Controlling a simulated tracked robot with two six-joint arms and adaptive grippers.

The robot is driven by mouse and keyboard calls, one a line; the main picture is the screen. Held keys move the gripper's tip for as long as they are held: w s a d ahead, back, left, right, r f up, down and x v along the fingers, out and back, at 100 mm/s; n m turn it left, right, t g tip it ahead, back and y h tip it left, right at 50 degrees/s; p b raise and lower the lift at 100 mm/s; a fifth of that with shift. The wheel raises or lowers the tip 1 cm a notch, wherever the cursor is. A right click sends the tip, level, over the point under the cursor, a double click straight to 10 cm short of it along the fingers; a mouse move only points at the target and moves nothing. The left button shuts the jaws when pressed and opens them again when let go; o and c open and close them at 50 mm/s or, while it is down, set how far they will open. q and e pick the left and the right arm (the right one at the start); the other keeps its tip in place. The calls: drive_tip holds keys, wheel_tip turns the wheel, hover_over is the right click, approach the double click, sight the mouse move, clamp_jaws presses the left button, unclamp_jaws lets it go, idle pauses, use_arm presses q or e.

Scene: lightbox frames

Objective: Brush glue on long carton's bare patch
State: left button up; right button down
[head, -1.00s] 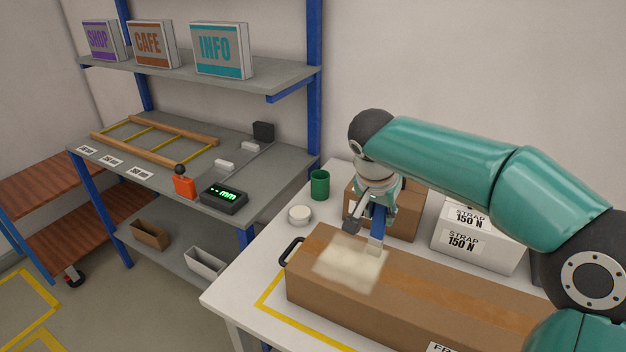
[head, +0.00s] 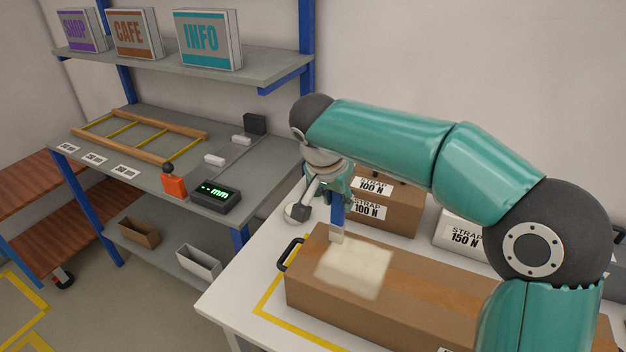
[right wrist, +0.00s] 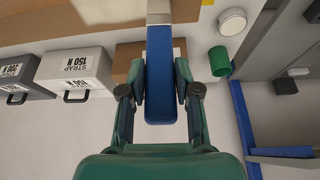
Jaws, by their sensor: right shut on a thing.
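The long carton (head: 420,305) lies on the white table, with a pale cream patch (head: 355,268) on the left part of its top. My right gripper (head: 338,190) is shut on the blue handle of a brush (head: 338,213), held upright. The brush's pale tip is at the patch's back left corner; I cannot tell whether it touches. In the right wrist view the brush handle (right wrist: 160,75) sits between the fingers of my right gripper (right wrist: 160,92), and the tip is cut off. My left gripper is not in view.
A brown strap carton (head: 395,212) and a white strap box (head: 458,232) stand behind the long carton. A green cup (right wrist: 220,61) and a round white tin (right wrist: 232,22) are nearby. A grey shelf bench (head: 235,155) stands left, with a floor gap beside the table.

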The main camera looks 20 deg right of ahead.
drive_tip(key=shift+w+a+r, duration=0.15)
drive_tip(key=shift+w+a, duration=0.15)
wheel_tip(320, 180, up, 5)
drive_tip(key=p, duration=0.4)
drive_tip(key=shift+r, duration=0.2)
drive_tip(key=shift+r+p, duration=0.95)
drive_tip(key=shift+r, duration=0.2)
drive_tip(key=shift+s, duration=0.1)
